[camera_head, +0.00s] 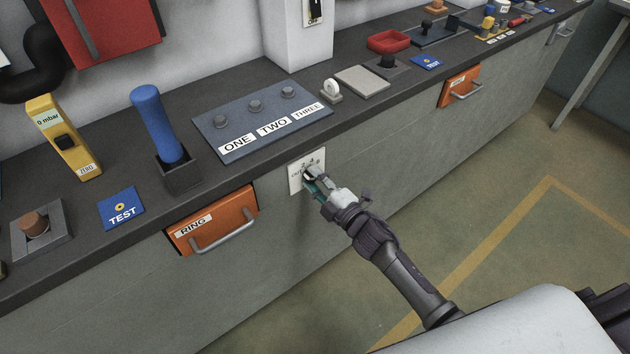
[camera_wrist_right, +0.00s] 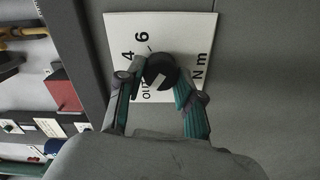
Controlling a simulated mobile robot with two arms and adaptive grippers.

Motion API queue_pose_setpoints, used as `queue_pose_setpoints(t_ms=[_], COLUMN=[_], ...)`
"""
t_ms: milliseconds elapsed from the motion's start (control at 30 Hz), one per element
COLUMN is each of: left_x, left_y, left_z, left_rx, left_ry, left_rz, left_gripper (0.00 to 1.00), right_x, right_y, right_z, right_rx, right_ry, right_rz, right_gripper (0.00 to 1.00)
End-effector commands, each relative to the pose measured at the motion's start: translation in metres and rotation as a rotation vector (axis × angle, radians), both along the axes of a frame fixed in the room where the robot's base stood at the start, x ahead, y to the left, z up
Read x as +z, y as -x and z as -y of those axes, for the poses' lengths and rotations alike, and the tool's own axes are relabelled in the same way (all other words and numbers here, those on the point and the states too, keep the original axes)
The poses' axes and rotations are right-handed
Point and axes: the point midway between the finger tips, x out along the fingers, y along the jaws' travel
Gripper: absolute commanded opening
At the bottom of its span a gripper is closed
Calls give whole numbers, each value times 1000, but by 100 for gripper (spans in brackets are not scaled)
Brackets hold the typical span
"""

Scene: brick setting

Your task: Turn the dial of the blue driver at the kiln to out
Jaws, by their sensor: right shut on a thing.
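A white plate (camera_head: 294,176) is on the grey front of the bench, marked OUT, 4, 6 and N m. The plate also shows in the right wrist view (camera_wrist_right: 190,27). A round black dial (camera_wrist_right: 160,68) with a pale mark is on the plate. My right gripper (camera_head: 314,182) is shut on the dial, one finger on each side, as the right wrist view shows (camera_wrist_right: 154,88). The fingers partly hide the markings, and I cannot tell for sure which one the mark points to. A blue upright handle (camera_head: 153,122) stands in a dark holder on the bench top. My left gripper is out of view.
Above the plate is a panel (camera_head: 225,148) with three knobs, labelled ONE, TWO, THREE. Orange drawers with grey handles stick out to the left (camera_head: 240,206) and right (camera_head: 456,84). A yellow gauge (camera_head: 60,125) stands at the left. The floor beside the bench is clear.

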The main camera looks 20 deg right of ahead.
Motion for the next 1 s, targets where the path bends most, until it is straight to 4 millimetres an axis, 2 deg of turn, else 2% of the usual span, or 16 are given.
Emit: queue_pose_setpoints(t_ms=[633,667,700,800,1000], left_x=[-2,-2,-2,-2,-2], left_y=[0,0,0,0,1], left_z=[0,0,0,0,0], left_rx=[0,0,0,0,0], left_ry=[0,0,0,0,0], left_rz=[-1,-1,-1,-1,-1], left_gripper=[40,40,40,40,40], right_x=[-1,-1,-1,-1,-1], right_y=[1,1,1,1,0], right_z=[0,0,0,0,0], right_rx=[1,1,1,1,0], right_ry=[47,47,47,46,45], right_rz=[15,15,15,15,15], right_gripper=[1,41,48,61,61])
